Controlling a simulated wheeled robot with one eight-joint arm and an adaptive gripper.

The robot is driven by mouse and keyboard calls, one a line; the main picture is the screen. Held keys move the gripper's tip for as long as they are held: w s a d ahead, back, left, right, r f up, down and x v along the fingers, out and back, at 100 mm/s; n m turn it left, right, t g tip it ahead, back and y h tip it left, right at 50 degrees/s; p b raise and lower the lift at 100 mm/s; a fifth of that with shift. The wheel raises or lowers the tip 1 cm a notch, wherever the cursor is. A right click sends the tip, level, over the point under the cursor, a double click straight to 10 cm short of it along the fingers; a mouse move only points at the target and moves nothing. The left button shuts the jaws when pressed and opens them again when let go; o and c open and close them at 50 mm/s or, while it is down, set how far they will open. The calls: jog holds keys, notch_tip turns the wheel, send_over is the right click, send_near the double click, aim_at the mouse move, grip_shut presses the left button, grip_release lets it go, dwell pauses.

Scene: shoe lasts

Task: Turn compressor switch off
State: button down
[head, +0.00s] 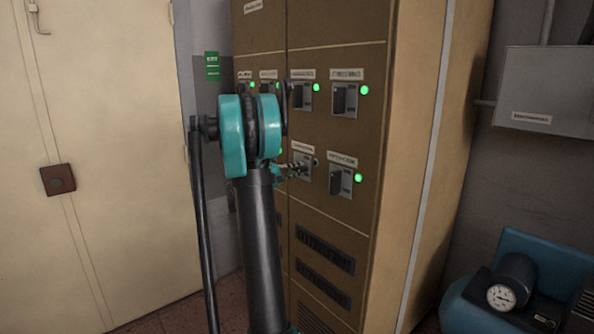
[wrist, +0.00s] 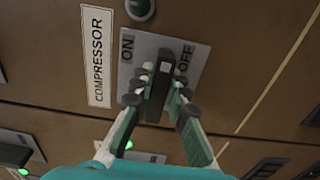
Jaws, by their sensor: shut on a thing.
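The compressor switch (wrist: 158,92) is a black handle on a grey plate beside a white COMPRESSOR label (wrist: 96,55). ON is printed left of the handle and OFF right of it in the wrist view. The handle lies between the two words, with a pale mark at its upper end. The lamp (wrist: 140,8) above the plate looks dark. My gripper (wrist: 160,88) is shut on the handle, one finger on each side. In the head view my gripper (head: 297,169) reaches the cabinet's lower row and partly hides the switch; the lamp (head: 316,162) beside it looks unlit.
The brown cabinet (head: 335,215) carries several other switches with lit green lamps, one (head: 340,180) close to the right of my gripper. A blue compressor (head: 470,300) with a gauge stands at the lower right. A beige door (head: 95,150) is on the left.

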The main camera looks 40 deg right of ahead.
jog(key=c, duration=1.5)
grip_release()
jog(key=a, duration=0.8)
jog(key=s+a, duration=0.1)
jog(key=a, duration=0.3)
jog(key=s+a+f+t+y, duration=0.2)
jog(key=s+a+f+y, duration=0.8)
jog(key=s+a+f, duration=0.5)
jog(key=s+a+f+y, duration=0.2)
jog(key=s+a+f, duration=0.1)
jog(key=s+a, duration=0.1)
jog(key=s+a+f+y, duration=0.3)
jog(key=a+f, duration=0.1)
jog(key=a, duration=0.3)
jog(key=s+a+f+t+y, duration=0.1)
jog(key=s+a+f+y, duration=0.2)
jog(key=s+a+f, duration=0.1)
jog(key=shift+s+a+m, duration=0.3)
jog(key=shift+a+m, duration=0.1)
jog(key=shift+a, duration=0.35)
